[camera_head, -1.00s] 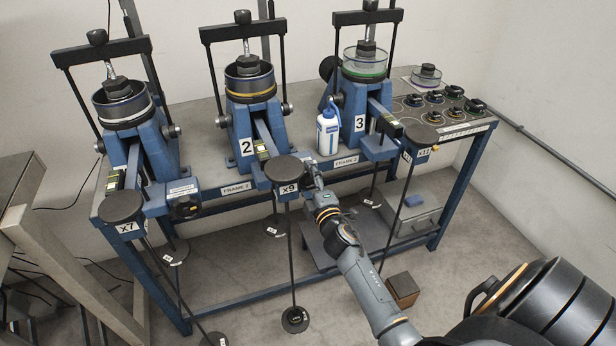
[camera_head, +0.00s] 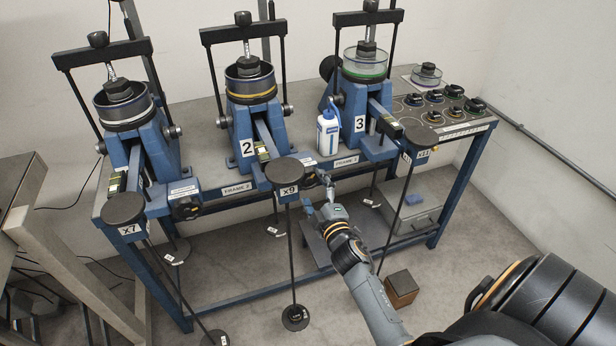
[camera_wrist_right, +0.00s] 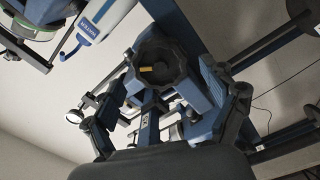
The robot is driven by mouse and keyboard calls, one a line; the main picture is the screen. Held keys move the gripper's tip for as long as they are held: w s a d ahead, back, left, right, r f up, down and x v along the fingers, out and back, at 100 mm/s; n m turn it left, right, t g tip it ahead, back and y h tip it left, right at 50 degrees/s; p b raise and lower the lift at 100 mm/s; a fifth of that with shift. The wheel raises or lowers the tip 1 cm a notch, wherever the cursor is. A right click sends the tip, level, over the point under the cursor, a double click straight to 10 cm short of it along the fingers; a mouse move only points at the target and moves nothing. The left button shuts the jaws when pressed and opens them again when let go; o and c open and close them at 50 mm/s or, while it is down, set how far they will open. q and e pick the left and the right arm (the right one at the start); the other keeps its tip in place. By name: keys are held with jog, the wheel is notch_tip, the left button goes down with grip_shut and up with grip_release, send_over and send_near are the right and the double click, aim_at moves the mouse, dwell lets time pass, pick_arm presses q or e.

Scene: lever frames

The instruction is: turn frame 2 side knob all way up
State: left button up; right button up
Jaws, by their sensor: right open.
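The frame 2 side knob (camera_head: 309,179) is dark and sits just right of the x9 plate on the middle frame, marked 2 (camera_head: 247,147). In the right wrist view the knob (camera_wrist_right: 160,70) is a dark faceted dial with a yellow mark left of its middle. My right gripper (camera_head: 317,189) is in front of the knob, at its lower right. In the right wrist view the open fingers (camera_wrist_right: 160,102) are spread to either side below the knob, with nothing held. Contact with the knob does not show. My left gripper is not in view.
A white bottle (camera_head: 328,134) stands on the bench right of frame 2. The round x9 plate (camera_head: 284,169) and its hanging rod are close left of my gripper. Frame 3 (camera_head: 358,123) stands to the right. The floor before the bench holds a brown block (camera_head: 401,289).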

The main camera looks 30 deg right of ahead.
jog(key=shift+v, duration=0.8)
